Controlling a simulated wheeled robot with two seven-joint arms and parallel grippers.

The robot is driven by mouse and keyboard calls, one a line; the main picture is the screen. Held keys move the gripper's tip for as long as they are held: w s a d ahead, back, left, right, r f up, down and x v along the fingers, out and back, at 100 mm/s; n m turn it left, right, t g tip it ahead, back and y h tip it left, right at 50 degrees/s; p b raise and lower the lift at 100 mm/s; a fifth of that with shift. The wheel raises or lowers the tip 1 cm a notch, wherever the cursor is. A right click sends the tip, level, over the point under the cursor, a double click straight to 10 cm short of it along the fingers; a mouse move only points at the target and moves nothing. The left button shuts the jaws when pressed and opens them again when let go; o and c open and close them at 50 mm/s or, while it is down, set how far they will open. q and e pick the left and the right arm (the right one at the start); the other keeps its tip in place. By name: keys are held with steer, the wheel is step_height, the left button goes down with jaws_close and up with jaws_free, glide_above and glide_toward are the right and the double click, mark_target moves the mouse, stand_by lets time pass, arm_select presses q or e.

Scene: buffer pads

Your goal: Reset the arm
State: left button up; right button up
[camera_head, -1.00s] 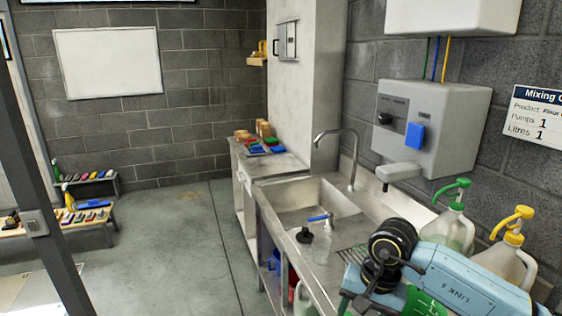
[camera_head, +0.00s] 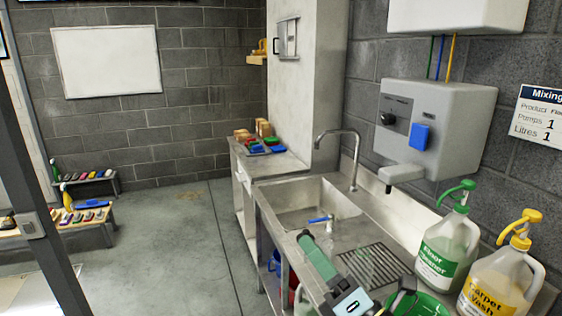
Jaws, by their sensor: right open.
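My right gripper (camera_head: 346,290) is at the lower middle of the head view, over the front of the sink counter (camera_head: 375,237). A dark-tipped green bar and a dark body with a pale label show there. The jaws are open, and I see nothing held between them. The lower part is cut off by the bottom edge of the picture. My left gripper is not in view.
A green-labelled jug (camera_head: 445,252) and a yellow-labelled jug (camera_head: 497,288) stand at the right. The sink (camera_head: 290,216), tap (camera_head: 354,165) and blue-topped spray bottle (camera_head: 322,220) are close by. Floor (camera_head: 175,250) at left is open.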

steer(key=s+d+f+m+g+h, duration=0.3)
steer(key=d+f+m+h, duration=1.05)
steer(key=m, duration=0.75)
steer(key=s+d+f+m+g, duration=0.1)
steer(key=s+f+m+g, duration=0.5)
steer(key=s, duration=0.4)
steer(key=s+d+f+m+g, duration=0.2)
steer(key=s+f+m+g, duration=0.2)
steer(key=s+f+g, duration=0.5)
step_height(320, 180, down, 27)
steer(key=s+t+b, duration=0.2)
steer(key=b, duration=0.4)
arm_select(q)
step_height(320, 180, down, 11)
steer(key=b, duration=0.5)
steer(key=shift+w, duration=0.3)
arm_select(e)
steer(key=s+d+f, duration=0.1)
steer(key=s+f, duration=0.7)
steer(key=f, duration=0.3)
steer(key=s+d+f+g, duration=0.1)
steer(key=s+f, duration=0.8)
steer(key=f, duration=0.2)
steer(key=shift+s+d+f+n, duration=0.2)
steer(key=shift+d+f+n, duration=0.05)
steer(key=shift+n, duration=0.15)
